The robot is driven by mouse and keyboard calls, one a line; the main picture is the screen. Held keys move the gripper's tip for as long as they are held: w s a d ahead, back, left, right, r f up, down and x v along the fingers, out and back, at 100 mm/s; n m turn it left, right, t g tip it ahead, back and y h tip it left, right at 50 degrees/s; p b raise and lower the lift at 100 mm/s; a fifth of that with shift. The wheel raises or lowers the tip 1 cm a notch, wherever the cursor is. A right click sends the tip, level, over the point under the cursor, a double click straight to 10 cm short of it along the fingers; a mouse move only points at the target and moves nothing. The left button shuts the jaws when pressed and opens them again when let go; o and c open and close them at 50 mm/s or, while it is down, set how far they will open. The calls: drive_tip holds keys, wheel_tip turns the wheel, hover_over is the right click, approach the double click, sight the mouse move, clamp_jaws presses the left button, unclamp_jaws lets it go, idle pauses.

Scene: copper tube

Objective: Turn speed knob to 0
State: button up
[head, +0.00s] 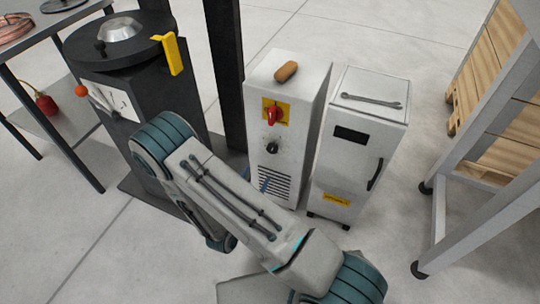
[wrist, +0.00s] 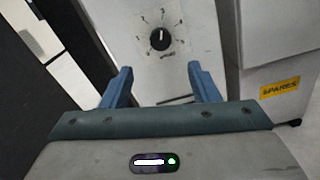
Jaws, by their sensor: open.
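The speed knob (wrist: 160,39) is a round black dial on the light grey front of a cabinet, with numbered marks around it and lettering below. Its white pointer line points roughly up in the wrist view. The knob also shows in the head view (head: 272,148), below a red switch. My gripper (wrist: 160,71) is open, with its two blue fingers apart and nothing between them. The knob lies beyond the fingertips, roughly centred between them in the picture; I see no contact. In the head view my arm hides most of the gripper.
The red switch (head: 271,115) sits on a yellow plate above the knob. A brown-handled object (head: 286,72) lies on the cabinet top. A spares cabinet (head: 359,150) with a wrench (head: 371,101) on top stands close on the right. A dark machine (head: 135,105) stands at left.

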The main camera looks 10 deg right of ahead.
sight(271, 150)
drive_tip(key=b+x, duration=0.2)
drive_tip(key=x, duration=0.9)
drive_tip(key=shift+w+d+b, duration=0.25)
drive_tip(key=shift+w+b, duration=0.05)
drive_tip(key=c, duration=1)
